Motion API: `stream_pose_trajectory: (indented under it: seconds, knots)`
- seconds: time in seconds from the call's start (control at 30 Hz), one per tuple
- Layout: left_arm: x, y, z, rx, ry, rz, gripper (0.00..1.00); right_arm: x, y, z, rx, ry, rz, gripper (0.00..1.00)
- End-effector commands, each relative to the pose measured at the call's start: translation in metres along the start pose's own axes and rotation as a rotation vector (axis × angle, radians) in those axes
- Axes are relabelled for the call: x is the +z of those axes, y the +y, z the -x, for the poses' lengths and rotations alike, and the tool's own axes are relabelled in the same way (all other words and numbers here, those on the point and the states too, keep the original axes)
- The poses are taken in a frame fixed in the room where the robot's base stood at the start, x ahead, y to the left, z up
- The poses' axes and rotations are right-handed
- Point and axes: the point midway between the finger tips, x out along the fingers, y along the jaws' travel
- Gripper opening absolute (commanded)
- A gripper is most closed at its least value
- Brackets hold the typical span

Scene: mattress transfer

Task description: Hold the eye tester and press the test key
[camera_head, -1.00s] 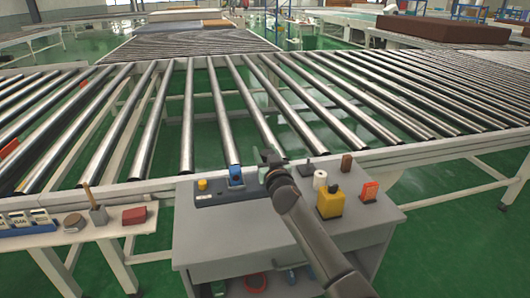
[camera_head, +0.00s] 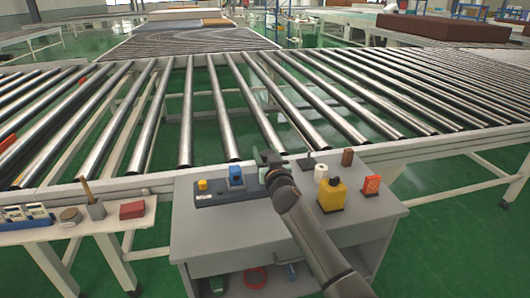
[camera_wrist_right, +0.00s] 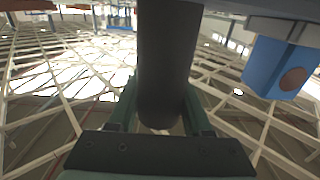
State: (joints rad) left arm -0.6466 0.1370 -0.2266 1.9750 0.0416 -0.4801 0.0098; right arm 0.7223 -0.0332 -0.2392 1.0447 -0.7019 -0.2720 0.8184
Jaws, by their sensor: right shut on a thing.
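A long dark base (camera_head: 217,197) lies on the back left of the grey bench. It carries a yellow button (camera_head: 202,185) at its left end and a blue block (camera_head: 236,177); I cannot tell for certain which part is the eye tester. My right gripper (camera_head: 272,163) is at the base's right end, just right of the blue block. In the right wrist view its green fingers (camera_wrist_right: 163,112) are shut around a dark upright cylinder (camera_wrist_right: 170,60). A blue block with a brown round face (camera_wrist_right: 292,75) is to the right there, apart from the fingers. My left gripper is out of view.
The grey bench (camera_head: 225,240) also holds a yellow bottle (camera_head: 332,196), a white roll (camera_head: 321,172), an orange-red box (camera_head: 371,185) and a brown block (camera_head: 347,157). A roller conveyor (camera_head: 190,110) runs behind it. A side table with a red block (camera_head: 132,210) stands left.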

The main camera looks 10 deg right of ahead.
Motion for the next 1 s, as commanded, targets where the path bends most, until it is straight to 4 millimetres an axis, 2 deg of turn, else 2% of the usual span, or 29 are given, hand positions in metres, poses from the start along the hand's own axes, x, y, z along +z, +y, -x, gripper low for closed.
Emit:
stream_pose_trajectory:
  seconds: [0.43,1.0]
  knots:
    - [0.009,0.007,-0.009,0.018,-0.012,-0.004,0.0,0.011,-0.001,0.0,-0.002,0.006,-0.004,0.0]
    - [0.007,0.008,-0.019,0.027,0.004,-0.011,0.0,0.027,-0.001,0.0,-0.002,0.006,-0.004,0.0]
